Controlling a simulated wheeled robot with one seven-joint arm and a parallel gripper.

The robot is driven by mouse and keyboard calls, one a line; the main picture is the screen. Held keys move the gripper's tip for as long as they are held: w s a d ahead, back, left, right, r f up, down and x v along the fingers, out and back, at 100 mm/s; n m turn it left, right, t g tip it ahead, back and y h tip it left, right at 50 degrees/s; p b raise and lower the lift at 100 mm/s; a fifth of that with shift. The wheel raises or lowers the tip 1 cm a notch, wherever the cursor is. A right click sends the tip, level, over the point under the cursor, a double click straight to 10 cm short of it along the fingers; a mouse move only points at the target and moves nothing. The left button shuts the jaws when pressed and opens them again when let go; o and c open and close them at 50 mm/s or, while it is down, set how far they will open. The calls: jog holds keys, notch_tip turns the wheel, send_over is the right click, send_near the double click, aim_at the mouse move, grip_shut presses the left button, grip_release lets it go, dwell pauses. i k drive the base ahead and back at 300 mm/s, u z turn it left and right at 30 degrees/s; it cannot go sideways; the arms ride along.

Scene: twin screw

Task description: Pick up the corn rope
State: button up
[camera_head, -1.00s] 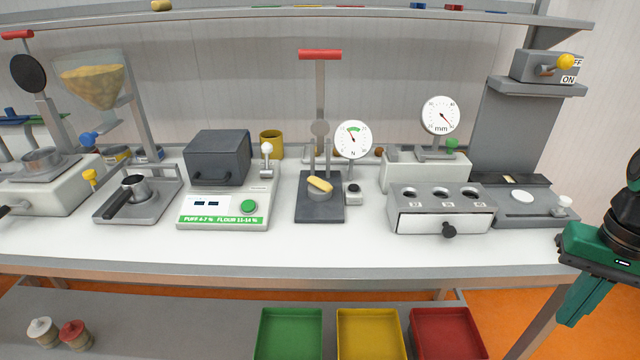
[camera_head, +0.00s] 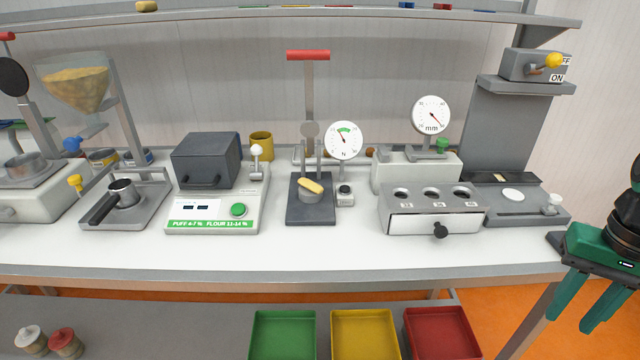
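A short yellow rope-like piece (camera_head: 311,186), which looks like the corn rope, lies slightly tilted on the small round grey support of the dark press stand (camera_head: 311,214), under the red-handled lever. The press's upright posts stand right behind it. My gripper (camera_head: 568,325) is at the far right, in front of the table edge, with green fingers pointing down and to the left. The fingers are apart, with nothing visible between them. It is far from the yellow piece.
The round N gauge (camera_head: 343,140) stands right of the press. A white unit with a green button (camera_head: 238,210) is on its left, a drawer box (camera_head: 433,220) on its right. The table front (camera_head: 300,255) is clear. Green, yellow and red trays (camera_head: 283,335) sit below.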

aim_at(315, 188)
jog(key=z, duration=2.9)
jog(key=k, duration=1.7)
jog(key=u, duration=2.3)
